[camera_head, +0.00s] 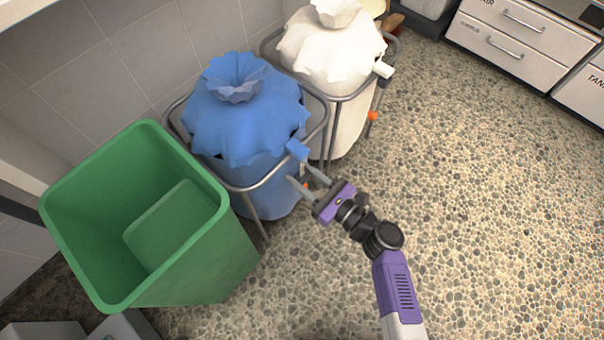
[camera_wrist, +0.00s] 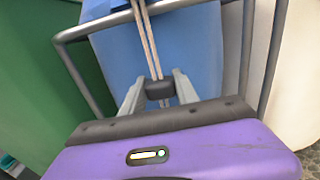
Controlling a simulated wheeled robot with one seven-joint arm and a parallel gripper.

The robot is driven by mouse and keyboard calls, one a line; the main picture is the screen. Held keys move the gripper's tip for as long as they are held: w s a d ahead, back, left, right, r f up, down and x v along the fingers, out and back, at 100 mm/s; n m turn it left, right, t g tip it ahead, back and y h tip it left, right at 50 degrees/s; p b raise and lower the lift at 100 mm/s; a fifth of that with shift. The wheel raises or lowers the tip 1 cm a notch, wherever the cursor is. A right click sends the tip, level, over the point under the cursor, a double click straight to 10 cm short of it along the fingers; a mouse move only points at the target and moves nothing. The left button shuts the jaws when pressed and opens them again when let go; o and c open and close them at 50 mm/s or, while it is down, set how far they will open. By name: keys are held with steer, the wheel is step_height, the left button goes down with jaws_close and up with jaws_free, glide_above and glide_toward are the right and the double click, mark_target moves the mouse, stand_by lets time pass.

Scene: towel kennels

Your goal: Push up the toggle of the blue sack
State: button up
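The blue sack (camera_head: 240,120) hangs in a grey metal frame, its gathered top puckered. A blue tag (camera_head: 297,150) sits at its front rim; the cords (camera_wrist: 147,40) run down its front in the wrist view. A dark toggle (camera_wrist: 160,90) is on these cords. My gripper (camera_head: 300,174) is in front of the sack, below the tag, its fingers apart. In the wrist view my gripper (camera_wrist: 160,77) has one finger on each side of the toggle; I cannot tell whether they touch it. A small orange bit (camera_head: 306,185) shows between the fingers in the head view.
A green open bin (camera_head: 205,250) stands left of the blue sack. A white sack (camera_head: 330,50) in a similar frame stands behind it to the right, with an orange piece (camera_head: 373,116) hanging. Grey drawers (camera_head: 510,40) are at the far right. The pebbled floor (camera_head: 480,190) is clear.

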jaws_close()
stand_by(1.0)
